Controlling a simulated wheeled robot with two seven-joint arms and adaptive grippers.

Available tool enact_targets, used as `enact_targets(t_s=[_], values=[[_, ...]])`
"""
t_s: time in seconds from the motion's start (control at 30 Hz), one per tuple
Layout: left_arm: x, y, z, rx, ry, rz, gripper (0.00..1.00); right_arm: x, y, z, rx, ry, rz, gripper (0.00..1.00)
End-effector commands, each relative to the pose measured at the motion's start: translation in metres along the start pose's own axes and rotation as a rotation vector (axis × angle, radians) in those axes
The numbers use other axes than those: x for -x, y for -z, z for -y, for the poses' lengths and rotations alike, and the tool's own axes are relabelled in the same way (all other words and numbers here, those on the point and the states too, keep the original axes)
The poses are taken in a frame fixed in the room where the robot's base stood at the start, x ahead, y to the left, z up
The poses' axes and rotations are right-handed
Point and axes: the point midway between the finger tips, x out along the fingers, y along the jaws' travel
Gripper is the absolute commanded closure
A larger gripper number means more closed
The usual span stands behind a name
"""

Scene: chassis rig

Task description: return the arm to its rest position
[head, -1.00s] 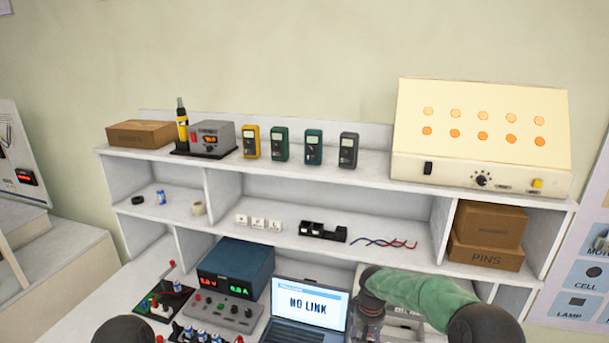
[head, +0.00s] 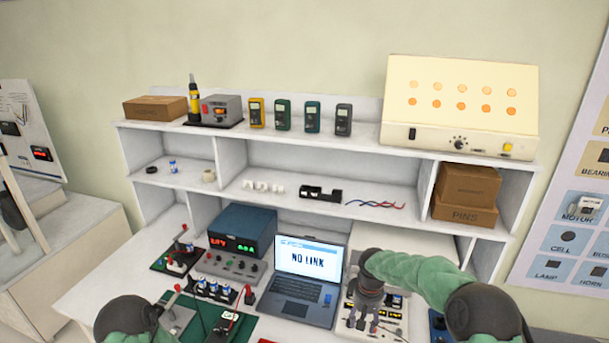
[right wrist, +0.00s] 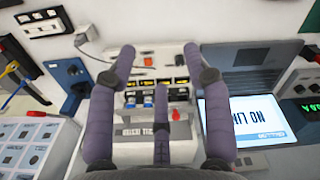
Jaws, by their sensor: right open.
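My right arm (head: 425,275), in a green sleeve, comes in from the right in the head view.
The open laptop (head: 308,274) stands close left of the right gripper. A power supply (head: 240,231) and boards with jacks (head: 228,265) are further left. A white shelf (head: 290,180) with meters and boxes rises behind. Wall space above it is clear.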

Motion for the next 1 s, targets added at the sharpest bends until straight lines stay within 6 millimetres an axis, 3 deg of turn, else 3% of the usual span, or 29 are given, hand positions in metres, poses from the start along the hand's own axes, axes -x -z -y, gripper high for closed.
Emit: enact_targets(t_s=[0.37,0.57,0.73,0.9,1.0], values=[[0.0,0.0,0.0,0.0,0.0,-0.001,0.6,-0.061,-0.028,0.018,-0.018,0.09,0.005,0.5],[0.0,0.0,0.0,0.0,0.0,0.0,0.6,-0.106,-0.057,0.035,-0.049,0.161,0.007,0.5],[0.0,0.0,0.0,0.0,0.0,0.0,0.6,-0.154,-0.103,0.057,-0.112,0.243,0.01,0.5],[0.0,0.0,0.0,0.0,0.0,0.0,0.6,-0.202,-0.173,0.085,-0.23,0.323,0.012,0.5],[0.0,0.0,0.0,0.0,0.0,0.0,0.6,-0.217,-0.21,0.097,-0.298,0.346,0.01,0.5]])
